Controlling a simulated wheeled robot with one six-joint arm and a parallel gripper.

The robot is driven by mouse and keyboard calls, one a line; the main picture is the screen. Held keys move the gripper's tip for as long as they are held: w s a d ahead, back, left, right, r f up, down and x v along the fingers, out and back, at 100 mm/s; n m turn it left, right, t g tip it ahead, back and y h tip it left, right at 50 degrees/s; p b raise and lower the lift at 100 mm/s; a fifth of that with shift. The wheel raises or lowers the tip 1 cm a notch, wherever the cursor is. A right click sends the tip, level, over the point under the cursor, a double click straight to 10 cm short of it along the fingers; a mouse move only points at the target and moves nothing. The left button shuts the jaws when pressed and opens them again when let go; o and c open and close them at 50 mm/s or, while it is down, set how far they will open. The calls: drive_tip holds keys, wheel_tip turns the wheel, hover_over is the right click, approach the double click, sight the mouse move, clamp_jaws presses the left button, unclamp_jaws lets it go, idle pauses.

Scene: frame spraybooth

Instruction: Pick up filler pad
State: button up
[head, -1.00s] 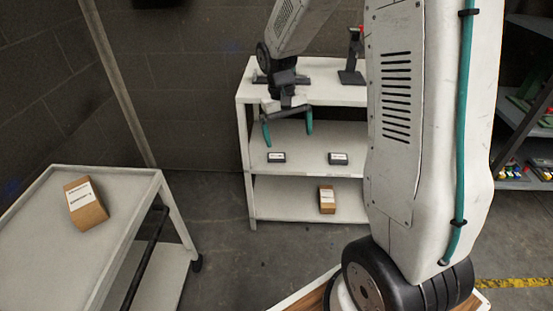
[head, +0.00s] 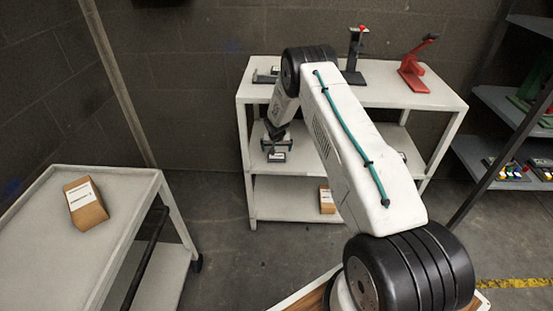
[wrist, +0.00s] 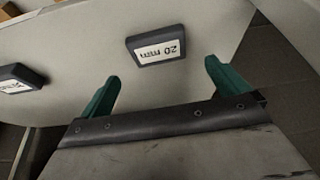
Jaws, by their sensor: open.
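A small dark block with a white label (head: 277,157) lies on the middle shelf of the white rack. It also shows in the wrist view (wrist: 156,46), its label upside down and only partly readable as "20". I cannot tell from the label whether it is the filler pad. A similar dark block (wrist: 20,79) lies to its left in the wrist view; my arm hides it in the head view. My gripper (wrist: 163,78) is open and empty, green fingers apart. It is close to the first block, which appears just beyond and between the fingertips.
The white rack (head: 430,100) carries a red tool (head: 414,70) and a dark stand (head: 355,58) on top. A cardboard box (head: 327,200) sits on its bottom shelf. Another box (head: 86,205) lies on the left cart (head: 40,240). The top shelf overhangs my gripper.

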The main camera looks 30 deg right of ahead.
sight(277, 156)
drive_tip(key=x, duration=0.7)
drive_tip(key=shift+s, duration=0.2)
drive_tip(key=c, duration=0.9)
